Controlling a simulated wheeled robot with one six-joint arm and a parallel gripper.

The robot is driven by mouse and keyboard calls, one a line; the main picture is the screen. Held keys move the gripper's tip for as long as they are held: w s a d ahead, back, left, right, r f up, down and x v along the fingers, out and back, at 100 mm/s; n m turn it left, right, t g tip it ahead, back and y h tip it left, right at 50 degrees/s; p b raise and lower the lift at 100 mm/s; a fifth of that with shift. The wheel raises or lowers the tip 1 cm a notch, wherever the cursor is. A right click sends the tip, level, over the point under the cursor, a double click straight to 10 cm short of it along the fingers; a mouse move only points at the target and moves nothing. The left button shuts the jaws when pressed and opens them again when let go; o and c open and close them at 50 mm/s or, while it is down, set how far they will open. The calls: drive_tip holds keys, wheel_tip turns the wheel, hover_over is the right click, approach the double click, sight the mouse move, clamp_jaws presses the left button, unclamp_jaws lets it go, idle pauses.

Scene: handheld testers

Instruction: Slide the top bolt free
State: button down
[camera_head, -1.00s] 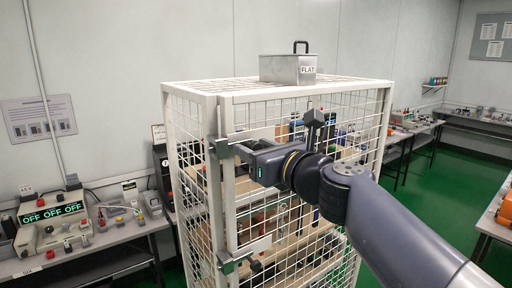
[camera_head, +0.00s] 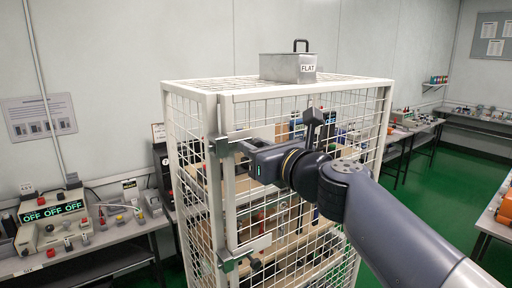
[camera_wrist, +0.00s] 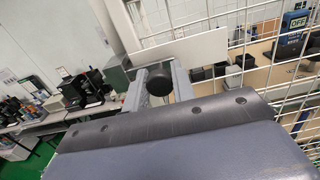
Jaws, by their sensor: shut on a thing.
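The top bolt (camera_head: 222,147) is a grey block with a bar on the left post of the white mesh cage door, high up. My gripper (camera_head: 243,147) is at its right end in the head view and hides much of it. In the wrist view, my gripper (camera_wrist: 160,84) has its two grey fingers on either side of a round black knob (camera_wrist: 157,86), the top bolt's handle, and is shut on it. A pale flat plate lies behind the knob. How far the bar reaches into its keeper is hidden.
A lower bolt (camera_head: 228,259) with a black knob sits further down the same post. A metal box (camera_head: 288,68) labelled FLAT stands on the cage (camera_head: 168,150). Mesh and shelves with testers lie behind my gripper. A bench (camera_head: 100,238) with a tester reading OFF is at left.

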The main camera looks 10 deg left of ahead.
drive_tip(key=shift+w+d, duration=0.1)
drive_tip(key=w+d, duration=0.3)
drive_tip(key=w, duration=0.1)
drive_tip(key=shift+d, duration=0.15)
drive_tip(key=shift+s, duration=0.1)
drive_tip(key=c, duration=1.2)
unclamp_jaws()
drive_tip(key=shift+d, duration=0.1)
drive_tip(key=b+v, duration=0.1)
drive_tip(key=v, duration=0.9)
drive_tip(key=shift+s+d+b, duration=0.25)
drive_tip(key=shift+b, duration=0.1)
drive_tip(key=shift+a, duration=0.1)
